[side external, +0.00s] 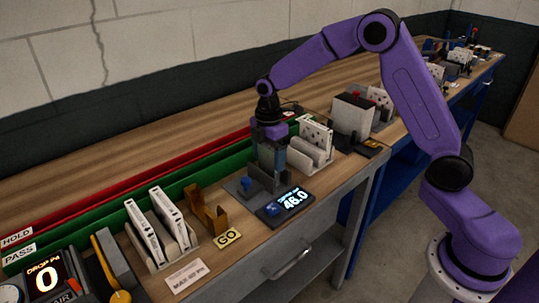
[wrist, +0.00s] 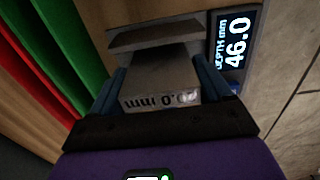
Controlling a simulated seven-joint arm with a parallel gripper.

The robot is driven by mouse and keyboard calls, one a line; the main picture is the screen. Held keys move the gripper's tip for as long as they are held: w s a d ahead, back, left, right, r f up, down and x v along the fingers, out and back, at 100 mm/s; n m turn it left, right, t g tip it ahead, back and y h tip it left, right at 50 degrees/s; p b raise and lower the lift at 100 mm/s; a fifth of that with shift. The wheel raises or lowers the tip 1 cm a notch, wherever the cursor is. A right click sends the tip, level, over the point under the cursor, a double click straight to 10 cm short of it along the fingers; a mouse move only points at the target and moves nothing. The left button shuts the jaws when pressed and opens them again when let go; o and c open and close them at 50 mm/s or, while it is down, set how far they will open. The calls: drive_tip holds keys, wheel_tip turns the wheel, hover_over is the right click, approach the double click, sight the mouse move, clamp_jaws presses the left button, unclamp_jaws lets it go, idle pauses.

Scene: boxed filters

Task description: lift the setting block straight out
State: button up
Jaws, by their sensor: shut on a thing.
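The setting block (wrist: 160,88) is a grey block with a printed face, partly readable as "0.0 mm", in the wrist view. My gripper (wrist: 158,88) is shut on it, with a blue finger against each side. In the side view my gripper (side external: 268,172) points straight down over the grey depth gauge (side external: 240,190), and its fingers mostly hide the block. The gauge's display (side external: 291,200) reads 46.0, as it also does in the wrist view (wrist: 232,42). The block's lower end is hidden, so I cannot tell how deep it sits.
A rack of white boxed filters (side external: 150,232) and a brass GO gauge (side external: 207,212) stand to the left. Another filter rack (side external: 315,140) is close behind my gripper. Green PASS (side external: 90,222) and red HOLD (side external: 100,196) channels run along the back. Space above is open.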

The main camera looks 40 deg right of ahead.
drive_tip(key=o, duration=1.5)
drive_tip(key=shift+c, duration=0.2)
wheel_tip(320, 180, up, 18)
drive_tip(key=f, duration=0.1)
drive_tip(key=s+a+f+m, duration=0.1)
drive_tip(key=s+a+f, duration=0.1)
drive_tip(key=s, duration=0.7)
drive_tip(key=s+a+f+m, duration=0.1)
drive_tip(key=s+a+m, duration=0.15)
drive_tip(key=s, duration=0.65)
drive_tip(key=s+d+f+m, duration=0.1)
drive_tip(key=s+d+f, duration=0.1)
drive_tip(key=s, duration=0.6)
drive_tip(key=s+d+f+m, duration=0.1)
drive_tip(key=s+d+f, duration=0.2)
drive_tip(key=s, duration=0.5)
drive_tip(key=shift+s+d+f, duration=0.15)
drive_tip(key=shift+s+f, duration=0.25)
drive_tip(key=shift+f, duration=0.3)
